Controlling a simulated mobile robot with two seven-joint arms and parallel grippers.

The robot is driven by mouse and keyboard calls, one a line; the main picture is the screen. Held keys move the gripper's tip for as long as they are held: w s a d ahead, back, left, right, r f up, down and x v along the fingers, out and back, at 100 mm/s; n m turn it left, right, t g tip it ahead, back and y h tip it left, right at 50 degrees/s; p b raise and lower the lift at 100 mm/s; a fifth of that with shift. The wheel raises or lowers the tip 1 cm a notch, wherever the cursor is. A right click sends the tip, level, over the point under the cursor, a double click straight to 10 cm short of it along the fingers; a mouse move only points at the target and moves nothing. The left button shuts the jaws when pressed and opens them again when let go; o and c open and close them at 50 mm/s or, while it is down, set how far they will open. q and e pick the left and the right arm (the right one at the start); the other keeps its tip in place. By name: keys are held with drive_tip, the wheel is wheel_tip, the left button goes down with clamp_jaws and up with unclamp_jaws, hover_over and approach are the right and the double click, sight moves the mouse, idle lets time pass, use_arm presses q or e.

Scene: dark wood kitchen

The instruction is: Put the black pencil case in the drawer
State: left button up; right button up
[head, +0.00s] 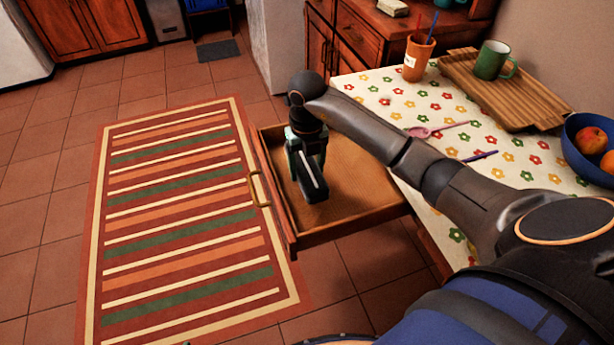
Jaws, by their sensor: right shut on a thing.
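The black pencil case (311,187) is a dark, elongated block with a light stripe along its top. My right gripper (307,165) points down and is shut on it. The case is over the inside of the open wooden drawer (358,212), near its front panel. I cannot tell whether the case touches the drawer floor. The drawer is pulled out from under the table and has a brass handle (256,188). The rest of the drawer floor that shows is bare. My left gripper is not in view.
The flowered tabletop (375,88) holds an orange cup (417,60) with pens, a wooden board (510,95) with a green mug (492,60), a pink spoon (425,131), a blue pen (480,156) and a fruit bowl (590,150). A striped rug (180,215) lies left of the drawer.

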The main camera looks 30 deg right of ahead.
sight(307, 162)
drive_tip(key=shift+w+d+f, duration=0.15)
drive_tip(key=shift+w+f, duration=0.15)
drive_tip(key=shift+f, duration=0.05)
wheel_tip(307, 162, down, 3)
drive_tip(key=shift+w+f+b, duration=0.1)
drive_tip(key=shift+f+b, duration=0.05)
drive_tip(key=shift+b, duration=0.3)
drive_tip(key=shift+d, duration=0.1)
drive_tip(key=shift+f, duration=0.15)
drive_tip(key=o, duration=1.4)
drive_tip(key=shift+o, duration=0.2)
drive_tip(key=shift+r, duration=0.25)
wheel_tip(307, 162, up, 12)
drive_tip(key=shift+f+p, duration=0.15)
drive_tip(key=shift+p, duration=0.95)
